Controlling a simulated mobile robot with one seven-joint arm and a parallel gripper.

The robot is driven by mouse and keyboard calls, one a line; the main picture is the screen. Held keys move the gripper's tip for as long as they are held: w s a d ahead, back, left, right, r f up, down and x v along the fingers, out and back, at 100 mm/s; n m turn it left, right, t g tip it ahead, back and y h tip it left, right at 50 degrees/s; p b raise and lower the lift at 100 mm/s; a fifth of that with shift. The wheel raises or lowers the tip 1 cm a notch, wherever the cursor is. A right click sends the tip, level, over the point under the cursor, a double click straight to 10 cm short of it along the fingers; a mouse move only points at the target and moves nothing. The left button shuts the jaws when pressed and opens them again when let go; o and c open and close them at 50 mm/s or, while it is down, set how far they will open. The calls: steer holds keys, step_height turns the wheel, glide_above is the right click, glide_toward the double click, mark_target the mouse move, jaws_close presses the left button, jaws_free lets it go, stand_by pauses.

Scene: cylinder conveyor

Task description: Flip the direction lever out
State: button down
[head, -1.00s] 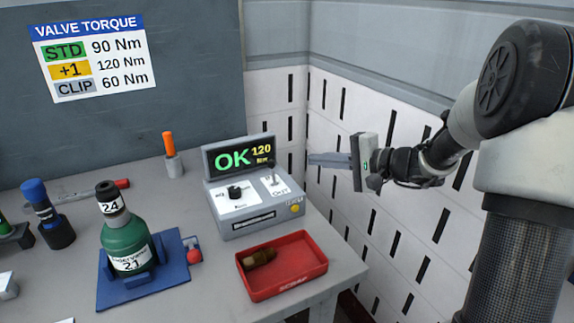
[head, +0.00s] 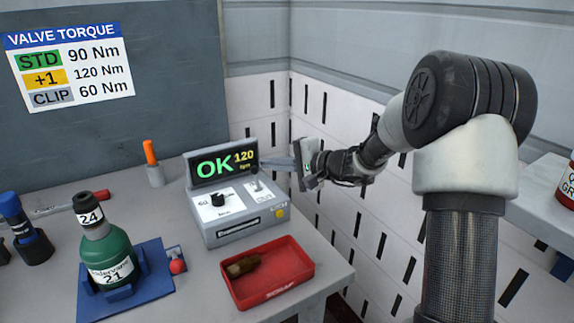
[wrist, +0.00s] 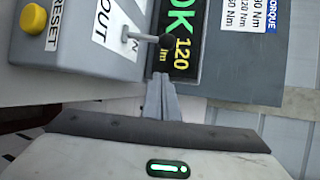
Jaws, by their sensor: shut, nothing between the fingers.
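The direction lever (head: 256,182) is a small stick on top of the grey control box (head: 262,220), beside the display. In the wrist view the lever (wrist: 146,38) has a dark ball tip and stands by the OUT label (wrist: 102,24). My gripper (head: 264,163) is shut and empty, its fingers pointing left at the right end of the display (head: 222,164). In the wrist view the shut fingertips (wrist: 157,77) are close to the lever's ball but look apart from it. The display reads OK 120 Nm.
The box also carries a black knob (head: 218,199) and a yellow reset button (head: 280,212). A red scrap tray (head: 301,275) holding a brown piece lies in front. A green bottle (head: 113,258) stands on a blue fixture at left. A slotted wall (head: 340,120) is behind my arm.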

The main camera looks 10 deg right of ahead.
mark_target(256, 178)
steer(key=s, duration=0.2)
steer(key=s+a+r, duration=0.1)
steer(key=shift+s+a, duration=0.1)
steer(key=shift+s, duration=0.25)
steer(key=shift+s, duration=0.1)
steer(key=shift+b, duration=0.35)
